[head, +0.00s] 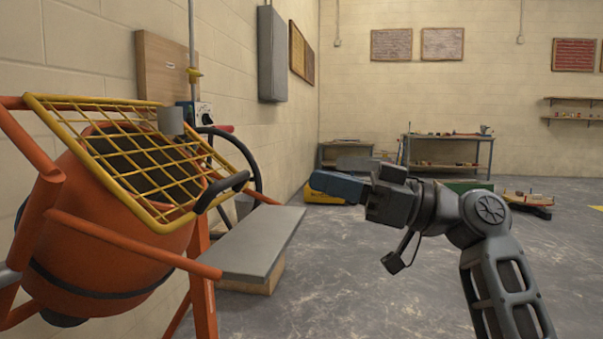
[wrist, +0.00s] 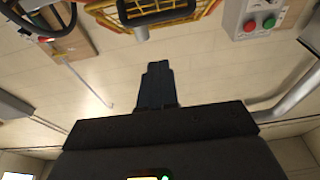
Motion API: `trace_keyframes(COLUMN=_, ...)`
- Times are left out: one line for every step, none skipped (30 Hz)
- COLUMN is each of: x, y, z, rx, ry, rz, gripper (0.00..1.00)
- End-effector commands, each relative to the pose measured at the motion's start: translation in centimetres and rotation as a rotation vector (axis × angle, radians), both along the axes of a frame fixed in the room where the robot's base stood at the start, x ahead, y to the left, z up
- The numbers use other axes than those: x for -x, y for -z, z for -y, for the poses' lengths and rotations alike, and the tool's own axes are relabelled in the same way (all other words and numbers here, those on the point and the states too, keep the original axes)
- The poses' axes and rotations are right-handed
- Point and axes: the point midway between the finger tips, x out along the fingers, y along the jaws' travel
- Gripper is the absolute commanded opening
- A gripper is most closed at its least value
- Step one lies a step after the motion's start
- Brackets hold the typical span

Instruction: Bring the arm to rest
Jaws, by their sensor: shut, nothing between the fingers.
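My gripper (head: 318,182) is in the middle of the head view, at the end of my grey arm, which comes up from the lower right. Its dark fingers point left, toward the mixer side, and are shut with nothing held. In the wrist view my gripper (wrist: 158,66) shows its fingers together, with free air around the tips. It touches nothing that I can see.
An orange mixer (head: 110,245) with a yellow grid guard (head: 150,165) stands at left. A grey board (head: 255,245) lies beside it. A control box with red and green buttons (wrist: 258,22) shows in the wrist view.

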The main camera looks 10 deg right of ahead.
Motion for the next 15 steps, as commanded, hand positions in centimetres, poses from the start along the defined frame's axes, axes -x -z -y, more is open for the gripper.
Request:
trace_keyframes(x=0.2, y=0.1, z=0.7, rx=0.000, ry=0.002, rz=-0.002, gripper=0.00)
trace_keyframes(x=0.3, y=0.2, z=1.0, rx=0.000, ry=0.002, rz=-0.001, gripper=0.00)
trace_keyframes(x=0.4, y=0.2, z=1.3, rx=0.000, ry=0.002, rz=-0.001, gripper=0.00)
trace_keyframes(x=0.5, y=0.3, z=1.5, rx=0.001, ry=0.001, rz=-0.001, gripper=0.00)
trace_keyframes(x=0.6, y=0.3, z=1.6, rx=0.001, ry=0.001, rz=-0.001, gripper=0.00)
trace_keyframes(x=0.6, y=0.5, z=1.8, rx=0.000, ry=0.002, rz=-0.004, gripper=0.00)
trace_keyframes(x=0.7, y=0.7, z=1.9, rx=-0.001, ry=0.006, rz=-0.007, gripper=0.00)
trace_keyframes(x=0.6, y=1.1, z=1.9, rx=-0.004, ry=0.012, rz=-0.015, gripper=0.00)
trace_keyframes(x=0.6, y=1.8, z=1.9, rx=-0.009, ry=0.025, rz=-0.030, gripper=0.00)
trace_keyframes(x=0.5, y=2.5, z=1.9, rx=-0.014, ry=0.039, rz=-0.045, gripper=0.00)
trace_keyframes(x=0.5, y=3.5, z=1.8, rx=-0.020, ry=0.056, rz=-0.064, gripper=0.00)
trace_keyframes(x=0.4, y=4.9, z=1.8, rx=-0.030, ry=0.084, rz=-0.095, gripper=0.00)
trace_keyframes(x=0.4, y=6.1, z=1.8, rx=-0.037, ry=0.109, rz=-0.120, gripper=0.00)
trace_keyframes(x=0.4, y=7.5, z=1.7, rx=-0.044, ry=0.137, rz=-0.147, gripper=0.00)
trace_keyframes(x=0.6, y=9.4, z=1.7, rx=-0.055, ry=0.176, rz=-0.187, gripper=0.00)
